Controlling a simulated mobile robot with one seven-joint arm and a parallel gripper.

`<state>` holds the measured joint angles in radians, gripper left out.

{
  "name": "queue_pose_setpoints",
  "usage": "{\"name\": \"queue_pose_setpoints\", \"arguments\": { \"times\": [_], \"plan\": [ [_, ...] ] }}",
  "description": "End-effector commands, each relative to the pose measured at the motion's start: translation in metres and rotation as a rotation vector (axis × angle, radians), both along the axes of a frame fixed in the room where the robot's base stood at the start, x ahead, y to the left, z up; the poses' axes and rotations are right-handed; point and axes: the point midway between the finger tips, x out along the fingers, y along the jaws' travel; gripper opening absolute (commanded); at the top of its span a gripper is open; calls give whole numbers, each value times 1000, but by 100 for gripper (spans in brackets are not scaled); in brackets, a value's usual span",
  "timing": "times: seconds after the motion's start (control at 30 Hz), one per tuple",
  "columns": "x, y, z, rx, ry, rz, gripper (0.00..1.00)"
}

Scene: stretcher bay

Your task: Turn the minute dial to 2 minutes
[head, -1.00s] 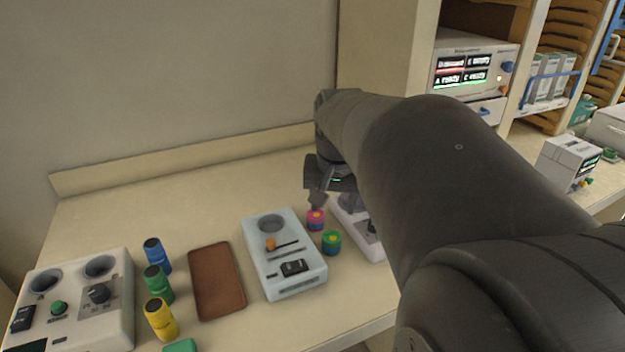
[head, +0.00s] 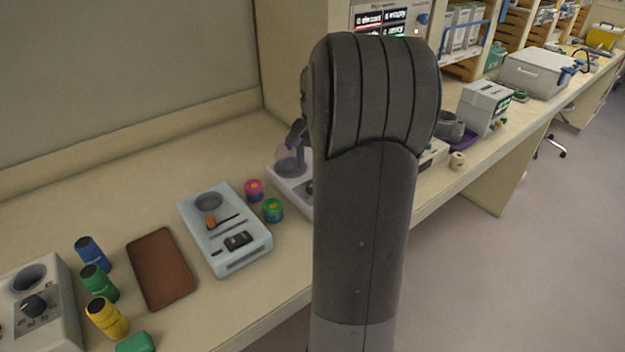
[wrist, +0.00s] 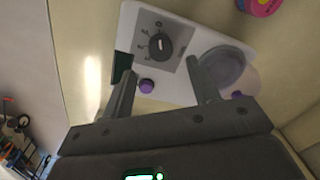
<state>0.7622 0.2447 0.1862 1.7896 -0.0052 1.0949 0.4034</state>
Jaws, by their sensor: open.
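A white device (wrist: 190,19) fills the upper wrist view. It has a black round dial (wrist: 158,43) on a grey panel with small marks around it, too small to read. A purple button (wrist: 147,86), a dark display and a round well (wrist: 222,68) are also on it. My gripper (wrist: 165,84) is open and empty, its fingers spread over the device, with the dial ahead of the gap and apart from both fingers. In the head view my arm hides most of this white device (head: 279,181). A second device at the far left has a similar black dial (head: 34,305).
A pale blue device (head: 243,257), pink and green round pieces (head: 254,189), a brown tray (head: 160,268) and several coloured vials (head: 98,283) stand to the left. A grey display box (head: 487,105) stands at right. The bench front edge is near.

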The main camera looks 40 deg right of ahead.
Motion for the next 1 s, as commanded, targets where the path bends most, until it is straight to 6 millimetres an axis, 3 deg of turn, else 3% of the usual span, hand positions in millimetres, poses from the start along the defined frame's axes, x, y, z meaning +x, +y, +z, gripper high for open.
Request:
{"name": "queue_pose_setpoints", "arguments": {
  "times": [0.2,0.4,0.73,1.0],
  "plan": [
    [1,2,-40,3,2,0,55],
    [2,1,-58,0,0,0,55],
    [2,2,-62,0,0,1,55],
    [2,2,-61,-1,-1,1,33]
  ]
}}
